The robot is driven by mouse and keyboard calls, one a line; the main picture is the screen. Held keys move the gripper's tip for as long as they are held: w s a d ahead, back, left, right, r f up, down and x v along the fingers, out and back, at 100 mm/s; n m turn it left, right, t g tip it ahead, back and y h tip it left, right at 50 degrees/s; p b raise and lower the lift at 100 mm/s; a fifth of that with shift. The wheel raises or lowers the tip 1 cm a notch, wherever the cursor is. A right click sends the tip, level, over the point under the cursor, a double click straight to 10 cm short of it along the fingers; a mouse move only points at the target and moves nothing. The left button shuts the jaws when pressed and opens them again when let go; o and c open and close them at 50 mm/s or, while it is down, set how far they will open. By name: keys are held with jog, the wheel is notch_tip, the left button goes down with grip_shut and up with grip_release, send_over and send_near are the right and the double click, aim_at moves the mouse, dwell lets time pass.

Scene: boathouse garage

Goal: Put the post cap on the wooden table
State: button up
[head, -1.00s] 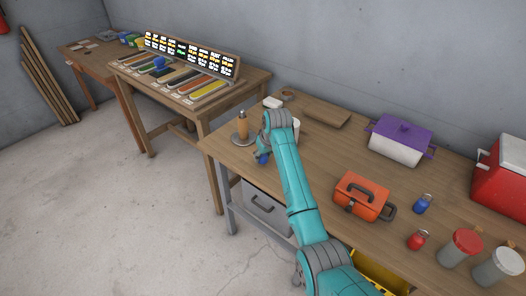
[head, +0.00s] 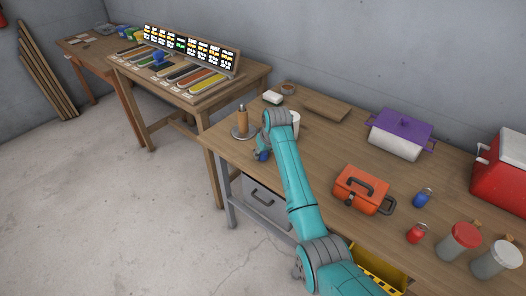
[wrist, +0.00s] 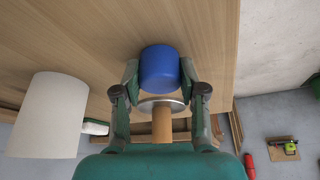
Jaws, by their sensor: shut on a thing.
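My gripper (wrist: 160,85) is shut on a blue cylindrical cap (wrist: 159,69), which shows between the two fingers in the wrist view. In the head view, the blue cap (head: 263,156) shows only partly under my gripper (head: 262,151), by the front edge of the near wooden table (head: 335,157). The wooden tabletop (wrist: 110,40) lies behind the cap in the wrist view. I cannot tell whether the cap touches it.
A wooden dowel on a round metal base (head: 241,122) stands close left of my gripper. A white cylinder (head: 296,120) is close right. Another wooden table (head: 225,92) holds colored strips.

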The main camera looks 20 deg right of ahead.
jog(key=shift+f, duration=0.2)
dwell(0.5)
jog(key=o, duration=1)
jog(key=v, duration=1.2)
grip_shut()
